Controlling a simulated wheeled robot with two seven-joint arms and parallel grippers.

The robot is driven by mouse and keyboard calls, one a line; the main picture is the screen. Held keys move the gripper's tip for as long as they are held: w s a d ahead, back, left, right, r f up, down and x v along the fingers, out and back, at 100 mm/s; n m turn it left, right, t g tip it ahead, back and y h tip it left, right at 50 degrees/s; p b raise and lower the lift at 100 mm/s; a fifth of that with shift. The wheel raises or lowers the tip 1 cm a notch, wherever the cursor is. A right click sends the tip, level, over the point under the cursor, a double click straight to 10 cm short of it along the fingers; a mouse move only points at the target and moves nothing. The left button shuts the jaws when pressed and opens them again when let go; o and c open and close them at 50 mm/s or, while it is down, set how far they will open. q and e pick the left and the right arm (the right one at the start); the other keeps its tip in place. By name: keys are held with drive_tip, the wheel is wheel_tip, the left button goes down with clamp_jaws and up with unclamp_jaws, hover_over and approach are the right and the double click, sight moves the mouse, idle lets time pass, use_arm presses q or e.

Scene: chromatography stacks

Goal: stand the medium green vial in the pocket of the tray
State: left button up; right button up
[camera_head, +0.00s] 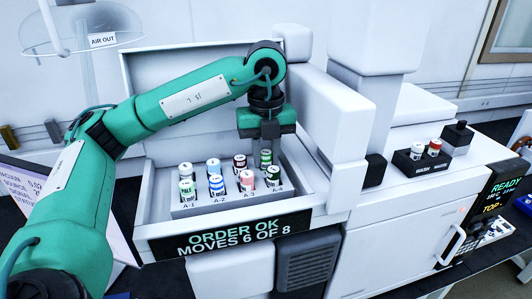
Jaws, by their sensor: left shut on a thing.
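My left gripper (263,138) reaches down over the back right of the white tray (160,207). It is shut on a green-marked vial (266,158) in the back row of column A-4, which I take for the medium green vial. The vial is upright; I cannot tell whether its base is still in a pocket. Another green-marked vial (273,175) stands in front of it, and a pale green one (187,190) stands at front left. My right gripper is not in view.
Blue (216,184), pink (246,181) and dark red (239,162) vials stand close beside. The tray's sign (232,236) reads "ORDER OK, MOVES 6 OF 8". A black holder (408,164) with two vials sits on the machine at right. A white housing stands right of my gripper.

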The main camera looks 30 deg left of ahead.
use_arm(q)
drive_tip(key=o, duration=1.5)
drive_tip(key=shift+c, duration=0.2)
drive_tip(key=shift+r, duration=0.1)
drive_tip(key=shift+r+p, duration=1.15)
drive_tip(key=shift+r, duration=0.55)
drive_tip(key=shift+r+p, duration=1.2)
drive_tip(key=shift+r, duration=0.6)
drive_tip(key=shift+f, duration=0.1)
